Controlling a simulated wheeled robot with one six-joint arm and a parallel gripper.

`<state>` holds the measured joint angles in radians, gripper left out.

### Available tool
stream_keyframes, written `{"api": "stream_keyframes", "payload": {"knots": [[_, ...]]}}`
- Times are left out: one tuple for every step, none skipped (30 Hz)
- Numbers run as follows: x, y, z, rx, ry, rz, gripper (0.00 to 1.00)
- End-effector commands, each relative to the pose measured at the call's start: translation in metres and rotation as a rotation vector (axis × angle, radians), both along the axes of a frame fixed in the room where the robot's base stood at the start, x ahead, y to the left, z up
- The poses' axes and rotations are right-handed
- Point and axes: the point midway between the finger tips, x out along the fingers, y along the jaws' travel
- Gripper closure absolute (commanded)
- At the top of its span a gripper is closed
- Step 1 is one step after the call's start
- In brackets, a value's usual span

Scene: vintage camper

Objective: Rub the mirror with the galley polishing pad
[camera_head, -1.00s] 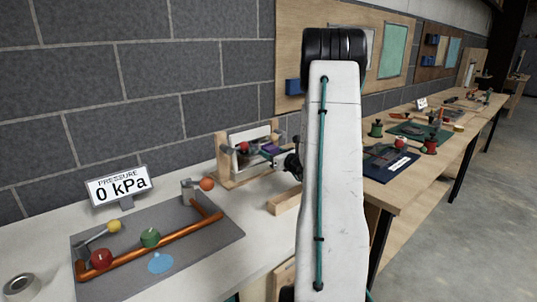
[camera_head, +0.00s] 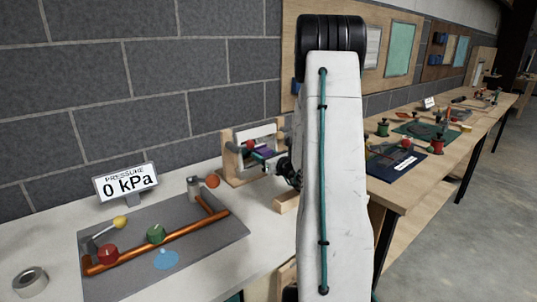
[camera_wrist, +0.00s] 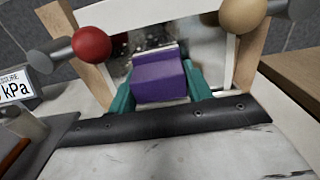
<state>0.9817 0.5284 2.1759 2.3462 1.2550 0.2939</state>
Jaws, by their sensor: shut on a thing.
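The mirror (camera_wrist: 205,50) stands upright in a white and wooden frame on the bench, its face marked with dark specks. In the head view the mirror (camera_head: 262,133) is partly covered by my gripper. My gripper (camera_wrist: 160,85) has teal fingers shut on the purple polishing pad (camera_wrist: 158,77). The pad is in front of the mirror's lower middle and hides part of it; I cannot tell whether they touch. The pad (camera_head: 264,154) shows small in the head view.
A red ball knob (camera_wrist: 92,45) and a tan ball knob (camera_wrist: 240,15) flank the mirror closely. A wooden block (camera_head: 286,202) lies in front. A grey tray with a copper pipe (camera_head: 165,240), a pressure sign (camera_head: 126,181) and a tape roll (camera_head: 30,281) are at left.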

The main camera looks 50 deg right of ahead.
Motion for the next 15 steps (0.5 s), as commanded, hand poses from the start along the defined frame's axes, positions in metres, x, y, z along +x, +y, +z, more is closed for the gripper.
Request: {"api": "stream_keyframes", "payload": {"knots": [[0.001,0.005,0.000,0.000,0.000,0.002,0.78],[0.001,0.008,0.000,0.000,0.000,0.002,0.78],[0.002,0.010,0.000,0.000,0.000,0.001,0.78],[0.002,0.011,0.001,0.000,-0.001,0.001,0.78],[0.002,0.012,0.001,-0.001,-0.001,0.001,0.78],[0.002,0.012,0.001,-0.001,-0.001,0.000,0.78],[0.002,0.013,0.001,-0.001,-0.001,0.000,0.78],[0.003,0.013,0.001,-0.001,-0.001,0.000,0.78],[0.003,0.015,0.000,-0.001,-0.001,0.000,0.78],[0.004,0.017,0.000,-0.001,-0.001,0.000,0.78],[0.004,0.018,0.000,-0.001,-0.001,0.001,0.78],[0.005,0.021,0.000,0.000,0.000,0.001,0.78],[0.006,0.024,0.000,0.000,0.000,0.001,0.78],[0.007,0.027,0.000,0.001,0.000,0.002,0.78],[0.008,0.030,0.000,0.001,0.000,0.001,0.78]]}}
